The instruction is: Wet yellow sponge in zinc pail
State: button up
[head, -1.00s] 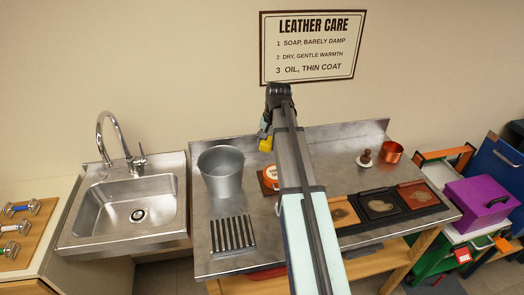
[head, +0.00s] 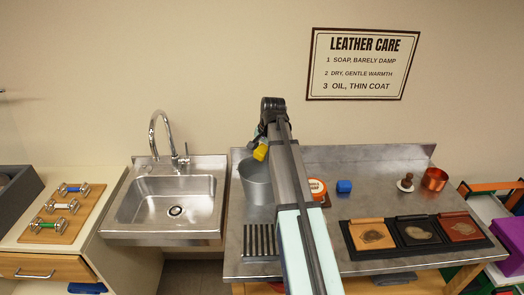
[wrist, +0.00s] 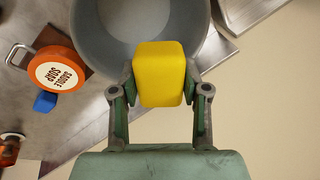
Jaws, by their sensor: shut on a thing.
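The yellow sponge (wrist: 160,75) is held between the two fingers of my gripper (wrist: 160,90) in the wrist view. It also shows in the head view (head: 261,153), at the end of my arm. The zinc pail (head: 257,185) stands at the left end of the steel bench, partly hidden by my arm. In the wrist view the pail (wrist: 95,25) lies below and beyond the sponge, which overlaps its rim in the picture. The sponge is above the pail's near-rim height. The pail's contents are hard to make out.
The steel sink (head: 172,200) with a tall faucet (head: 160,130) is left of the bench. A saddle soap tin (wrist: 58,70) and a blue block (head: 344,186) are right of the pail. A slatted rack (head: 260,240) lies in front. A leather sample tray (head: 410,234) sits further right.

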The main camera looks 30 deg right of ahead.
aim_at(261, 147)
notch_tip(261, 147, down, 8)
jog(key=b, duration=0.3)
jog(key=shift+b, duration=0.3)
dwell(0.7)
jog(key=shift+r+p, duration=2.25)
jog(key=shift+r, duration=1.4)
jog(key=shift+r, duration=0.15)
jog(key=shift+r+p, duration=1.25)
jog(key=shift+r, duration=0.65)
